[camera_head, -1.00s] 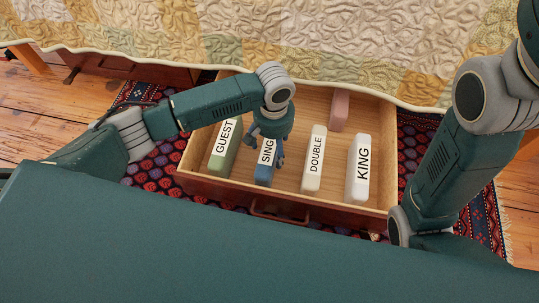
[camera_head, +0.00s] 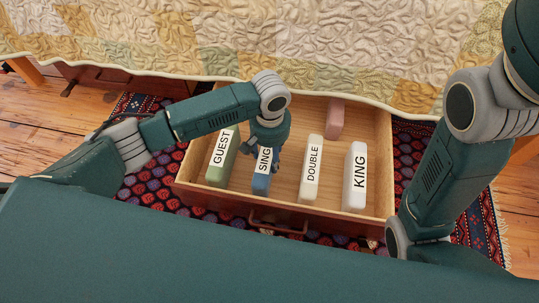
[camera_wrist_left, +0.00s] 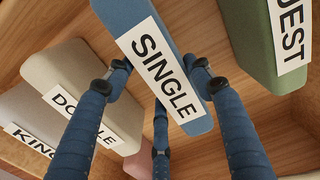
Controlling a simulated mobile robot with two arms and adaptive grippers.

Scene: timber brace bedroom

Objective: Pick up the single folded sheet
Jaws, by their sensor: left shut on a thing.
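The single folded sheet (camera_head: 261,184) is a blue block with a white label, standing in the open drawer between the green guest block and the white double block. In the left wrist view the single sheet (camera_wrist_left: 146,18) shows its full "SINGLE" label. My left gripper (camera_head: 268,152) is over its far part, partly covering the label in the head view. In the left wrist view the blue fingers of my left gripper (camera_wrist_left: 160,78) are shut on the sheet, on both sides of it. I cannot tell whether the sheet is clear of the drawer floor. My right gripper is out of view.
The wooden drawer (camera_head: 225,198) also holds the guest block (camera_head: 217,172), double block (camera_head: 309,188), king block (camera_head: 354,190) and a pink block (camera_head: 335,118). A quilted bed (camera_head: 300,45) overhangs its back. A patterned rug (camera_head: 150,185) lies beneath.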

